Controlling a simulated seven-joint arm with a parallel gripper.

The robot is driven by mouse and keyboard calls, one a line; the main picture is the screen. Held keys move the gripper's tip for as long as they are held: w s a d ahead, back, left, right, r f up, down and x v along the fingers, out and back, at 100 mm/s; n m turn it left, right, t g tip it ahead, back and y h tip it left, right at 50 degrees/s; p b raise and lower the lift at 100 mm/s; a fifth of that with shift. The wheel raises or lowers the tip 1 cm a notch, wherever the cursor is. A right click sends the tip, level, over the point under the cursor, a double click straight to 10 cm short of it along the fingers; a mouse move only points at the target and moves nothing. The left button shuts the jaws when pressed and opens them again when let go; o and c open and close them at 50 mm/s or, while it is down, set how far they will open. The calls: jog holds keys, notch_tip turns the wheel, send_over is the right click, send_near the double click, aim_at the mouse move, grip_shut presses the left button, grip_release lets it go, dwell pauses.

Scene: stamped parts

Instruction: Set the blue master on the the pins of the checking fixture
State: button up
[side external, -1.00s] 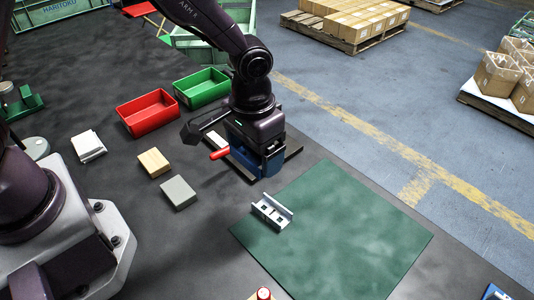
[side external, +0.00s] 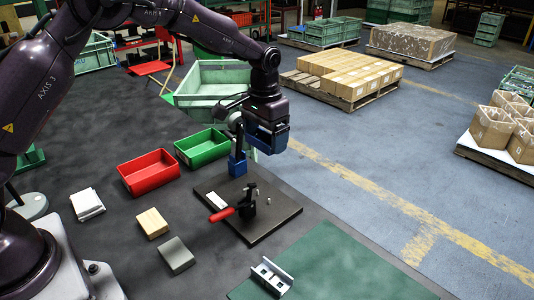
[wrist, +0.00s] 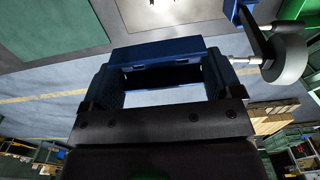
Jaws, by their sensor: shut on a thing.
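My gripper (side external: 267,130) is shut on the blue master (side external: 270,141), held in the air above and behind the checking fixture (side external: 275,222). In the wrist view the blue master (wrist: 158,52) spans between the two fingers of my gripper (wrist: 160,80). The fixture is a dark plate with a red-handled clamp (side external: 222,214), small bright pins (side external: 267,200) and a blue post (side external: 237,164). The post carries a round grey dial gauge, which shows close beside the master in the wrist view (wrist: 288,60). The master is clear of the pins.
A silver bracket (side external: 268,278) lies on the green mat (side external: 340,275) in front. Red (side external: 150,175) and green (side external: 203,148) bins stand left of the fixture. A wooden block (side external: 152,222), a grey block (side external: 176,255) and white plates (side external: 87,204) lie further left.

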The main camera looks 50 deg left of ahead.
aim_at(264, 141)
notch_tip(264, 141, down, 8)
jog(key=shift+w+a, duration=0.2)
jog(key=shift+a, duration=0.15)
jog(key=shift+f, duration=0.2)
jog(key=shift+f, duration=2.8)
jog(key=shift+f, duration=1.4)
jog(key=o, duration=0.8)
jog(key=shift+r, duration=0.15)
notch_tip(264, 141, up, 13)
jog(key=shift+f, duration=0.1)
